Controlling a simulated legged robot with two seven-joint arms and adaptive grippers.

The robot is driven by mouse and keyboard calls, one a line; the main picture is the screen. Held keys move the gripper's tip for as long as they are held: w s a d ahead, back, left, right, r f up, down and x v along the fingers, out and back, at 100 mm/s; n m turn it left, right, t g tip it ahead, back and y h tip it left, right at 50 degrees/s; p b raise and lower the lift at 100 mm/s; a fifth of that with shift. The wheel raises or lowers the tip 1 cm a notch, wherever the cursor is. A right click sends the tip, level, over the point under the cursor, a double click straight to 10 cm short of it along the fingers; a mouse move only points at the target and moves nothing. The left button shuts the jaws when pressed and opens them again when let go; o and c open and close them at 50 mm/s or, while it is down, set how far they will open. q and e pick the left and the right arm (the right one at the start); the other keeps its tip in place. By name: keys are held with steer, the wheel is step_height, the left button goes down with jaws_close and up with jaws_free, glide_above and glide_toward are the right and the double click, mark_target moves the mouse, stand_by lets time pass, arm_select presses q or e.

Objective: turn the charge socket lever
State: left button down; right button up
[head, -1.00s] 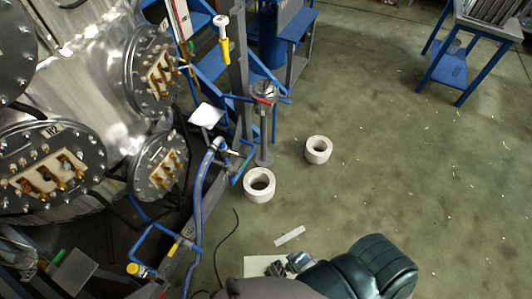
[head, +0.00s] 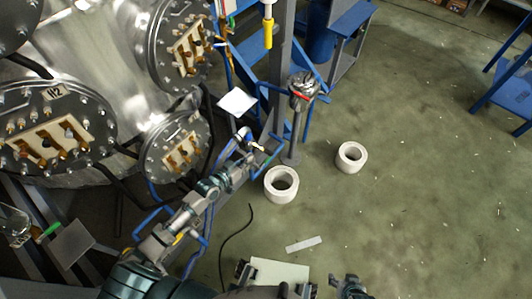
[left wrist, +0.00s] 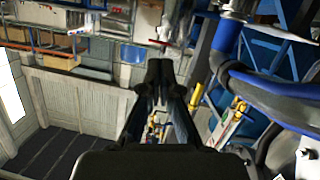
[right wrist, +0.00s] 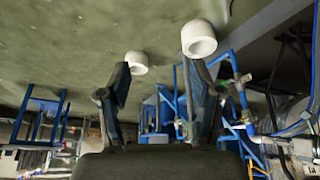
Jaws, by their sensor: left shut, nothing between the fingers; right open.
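I cannot single out the charge socket lever with certainty. A blue pipe and bracket with small fittings (head: 272,147) stand beside the steel vessel in the head view. My left arm reaches across from the lower left, and its gripper (head: 243,160) is at these fittings. Whether it touches them, I cannot tell. In the left wrist view the fingers (left wrist: 160,68) are together and hold nothing. A thick blue pipe (left wrist: 225,45) runs to their right. My right gripper (right wrist: 158,75) is open and empty in the right wrist view, low over the floor.
The steel vessel (head: 110,60) with round flanges fills the left. A post with a red handle (head: 302,97) and a hanging yellow handle (head: 268,35) stand near the fittings.

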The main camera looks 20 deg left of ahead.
arm_select(q)
steer(key=b, duration=0.3)
glide_above(264, 152)
step_height(264, 152, down, 3)
steer(key=f, duration=0.1)
steer(key=s+f+b, duration=0.1)
steer(key=f, duration=0.1)
steer(key=shift+s+d, duration=0.2)
steer(key=shift+d+f, duration=0.15)
arm_select(e)
steer(key=w+a+r+t+y, duration=0.1)
steer(key=w+a+r+t, duration=0.1)
steer(key=w, duration=0.4)
steer(key=w+a+r+t+y, duration=0.1)
steer(key=w+a+r+t, duration=0.1)
steer(key=w+r+t, duration=0.2)
steer(key=shift+w+a+r+t, duration=0.35)
steer(key=shift+w+t, duration=0.65)
steer(key=shift+t, duration=0.4)
